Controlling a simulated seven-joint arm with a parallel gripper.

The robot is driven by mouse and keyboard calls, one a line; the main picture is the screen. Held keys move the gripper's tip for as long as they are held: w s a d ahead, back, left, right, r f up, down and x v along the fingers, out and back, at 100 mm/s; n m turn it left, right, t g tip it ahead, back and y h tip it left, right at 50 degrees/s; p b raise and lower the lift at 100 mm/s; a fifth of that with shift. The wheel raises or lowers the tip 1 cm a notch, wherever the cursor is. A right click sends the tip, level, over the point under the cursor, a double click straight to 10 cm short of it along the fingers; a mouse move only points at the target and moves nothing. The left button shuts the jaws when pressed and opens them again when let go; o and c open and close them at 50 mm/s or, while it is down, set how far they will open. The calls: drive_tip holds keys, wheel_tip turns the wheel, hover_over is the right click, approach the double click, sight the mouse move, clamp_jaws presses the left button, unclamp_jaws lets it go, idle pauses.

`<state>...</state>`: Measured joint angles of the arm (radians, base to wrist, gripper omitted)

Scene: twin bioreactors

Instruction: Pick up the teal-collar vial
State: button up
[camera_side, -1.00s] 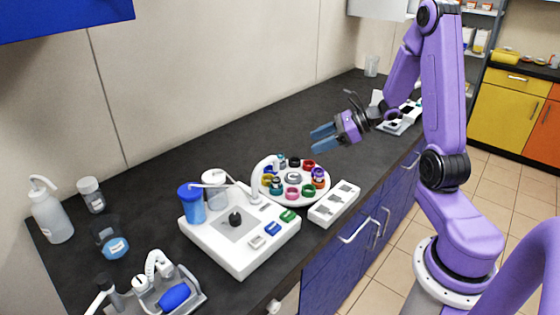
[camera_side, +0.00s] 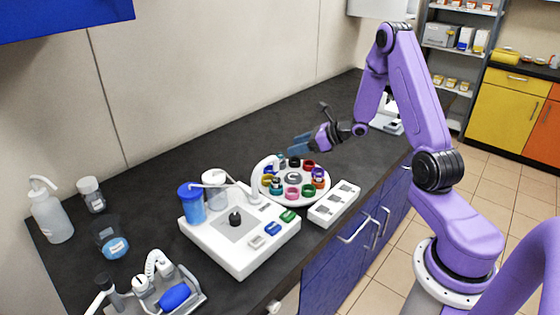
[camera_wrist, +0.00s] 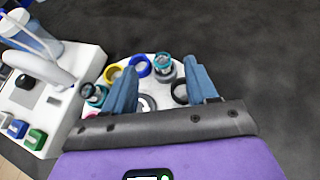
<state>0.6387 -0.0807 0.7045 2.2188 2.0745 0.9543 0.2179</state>
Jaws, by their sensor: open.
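The round white carousel (camera_side: 293,202) holds a ring of coloured collars. A clear vial with a teal collar stands at its back rim (camera_side: 281,160); in the wrist view this vial (camera_wrist: 163,68) stands between and slightly beyond my two blue fingers. A second teal-coloured piece sits at the carousel's front left (camera_side: 277,186) and at the left in the wrist view (camera_wrist: 95,96). My gripper (camera_side: 301,143) is open and empty, above the back of the carousel. In the wrist view its fingers (camera_wrist: 164,84) are spread and hide part of the carousel.
A white slotted block (camera_side: 334,204) lies at the front right. The dark bench (camera_side: 230,135) behind the carousel is clear.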

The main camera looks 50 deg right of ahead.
sight(281, 152)
drive_tip(key=x, duration=0.5)
drive_tip(key=shift+s+d+f, duration=0.1)
drive_tip(key=shift+s+f, duration=0.1)
drive_tip(key=shift+f, duration=0.15)
drive_tip(key=shift+w+f, duration=0.25)
drive_tip(key=shift+w, duration=0.25)
clamp_jaws()
